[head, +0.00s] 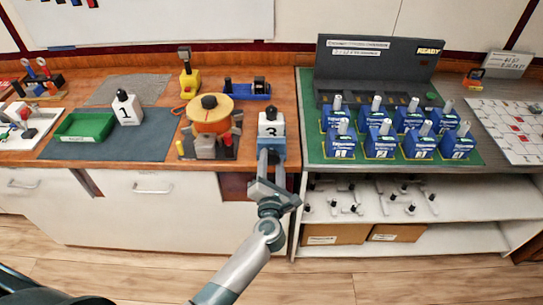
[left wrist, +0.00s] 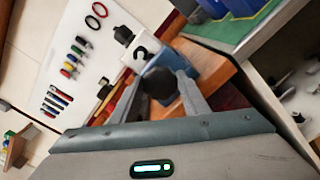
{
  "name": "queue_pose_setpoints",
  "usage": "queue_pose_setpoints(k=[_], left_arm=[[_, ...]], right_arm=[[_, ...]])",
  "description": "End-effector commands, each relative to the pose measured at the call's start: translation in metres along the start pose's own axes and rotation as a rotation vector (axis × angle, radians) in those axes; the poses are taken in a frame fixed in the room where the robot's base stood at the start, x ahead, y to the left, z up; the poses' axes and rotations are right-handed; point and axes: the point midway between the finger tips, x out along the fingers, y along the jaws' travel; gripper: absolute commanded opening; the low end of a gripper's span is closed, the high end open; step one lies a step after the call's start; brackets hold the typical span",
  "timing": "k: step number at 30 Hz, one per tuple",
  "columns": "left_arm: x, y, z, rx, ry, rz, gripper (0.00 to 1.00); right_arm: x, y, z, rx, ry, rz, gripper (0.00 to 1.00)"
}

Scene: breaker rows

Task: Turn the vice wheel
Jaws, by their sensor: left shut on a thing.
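A blue vice body (head: 279,149) stands at the front edge of the wooden bench, with a white block marked 3 (head: 271,130) at its top. In the left wrist view the block (left wrist: 143,50) and the blue body (left wrist: 207,64) lie just beyond the fingers. My left gripper (head: 270,160) reaches up to the vice's front. In the left wrist view its fingers are shut on a dark round vice wheel (left wrist: 160,84), which sits between the fingertips. The wheel is largely hidden in the head view. My right gripper is not in view.
An orange round-topped fixture (head: 210,113) stands close left of the vice. Further left are a white block marked 1 (head: 127,108) and a green tray (head: 86,127). Several blue boxes stand on a green mat (head: 313,150) to the right. A blue tool (head: 247,89) lies behind.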

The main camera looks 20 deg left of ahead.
Motion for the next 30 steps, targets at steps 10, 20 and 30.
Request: queue_pose_setpoints(k=[10,20,30], left_arm=[[-0.001,-0.001,0.0,0.174,0.001,-0.002,0.19],[-0.001,-0.002,-0.001,0.202,0.001,-0.002,0.19],[-0.001,-0.002,-0.001,0.2,0.001,-0.001,0.6]], right_arm=[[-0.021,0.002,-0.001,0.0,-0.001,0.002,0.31],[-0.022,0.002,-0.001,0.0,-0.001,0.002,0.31],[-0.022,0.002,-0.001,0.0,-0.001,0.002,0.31]])
